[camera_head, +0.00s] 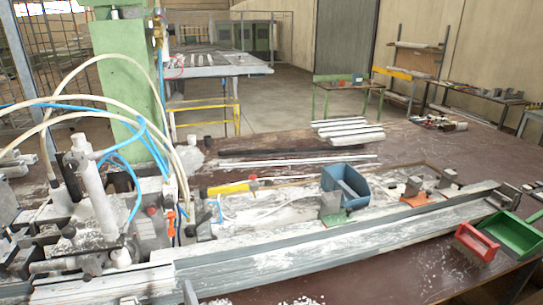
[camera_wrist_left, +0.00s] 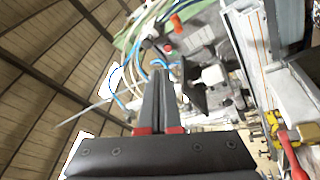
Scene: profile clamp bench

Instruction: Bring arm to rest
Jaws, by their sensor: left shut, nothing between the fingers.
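My left gripper (camera_wrist_left: 162,74) shows in the left wrist view, its two dark grey fingers with red bases reaching up from a black body. The fingers are shut with nothing between them. Beyond the fingertips are the hoses and metal parts of the clamp machine, apart from them as far as I can tell. In the head view I cannot clearly make out this gripper; a small grey tip at the bottom edge may be part of it. My right gripper is in neither view.
The clamp machine (camera_head: 100,205) with hoses stands at left on the bench (camera_head: 450,165). A long metal profile (camera_head: 330,235) runs along the front.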

